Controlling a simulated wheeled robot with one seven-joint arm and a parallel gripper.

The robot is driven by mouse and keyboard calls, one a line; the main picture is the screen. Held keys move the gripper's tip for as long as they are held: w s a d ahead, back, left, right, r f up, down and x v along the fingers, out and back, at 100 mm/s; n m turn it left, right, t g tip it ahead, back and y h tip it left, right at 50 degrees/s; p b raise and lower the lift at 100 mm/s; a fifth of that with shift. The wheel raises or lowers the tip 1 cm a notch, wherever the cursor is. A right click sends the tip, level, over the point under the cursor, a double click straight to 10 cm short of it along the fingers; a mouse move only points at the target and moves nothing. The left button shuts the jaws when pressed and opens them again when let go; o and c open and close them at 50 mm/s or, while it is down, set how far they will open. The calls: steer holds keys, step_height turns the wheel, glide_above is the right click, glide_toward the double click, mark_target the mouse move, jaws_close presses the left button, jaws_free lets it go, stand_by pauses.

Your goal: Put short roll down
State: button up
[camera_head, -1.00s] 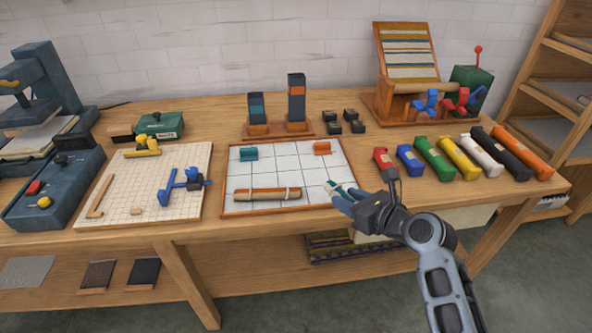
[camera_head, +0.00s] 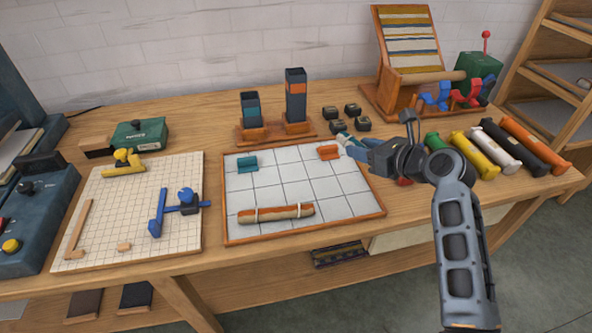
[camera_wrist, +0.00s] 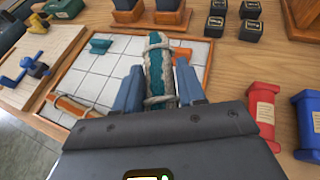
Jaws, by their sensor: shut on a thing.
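The short roll (camera_wrist: 160,75) is teal and cream, tied with pale cord. My gripper (camera_wrist: 158,92) is shut on it, with a blue finger on each side in the wrist view. I cannot tell whether the roll touches the tray. A longer brown-orange roll (camera_head: 276,213) tied with cord lies at the tray's front.
A teal holder (camera_head: 247,164) and an orange holder (camera_head: 328,152) sit at the tray's back. Small dark weights (camera_head: 352,110) stand behind it. Coloured skeins (camera_head: 498,148) line the right. The tray's middle is clear.

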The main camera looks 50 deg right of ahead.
glide_above(309, 184)
step_height(309, 184, down, 7)
steer(key=shift+s+r+p, duration=0.1)
steer(key=shift+p, duration=0.35)
steer(key=shift+f+b, duration=0.3)
steer(key=shift+f, duration=1.8)
steer(key=shift+f, duration=0.1)
steer(key=o, duration=1)
steer(key=shift+o, duration=0.2)
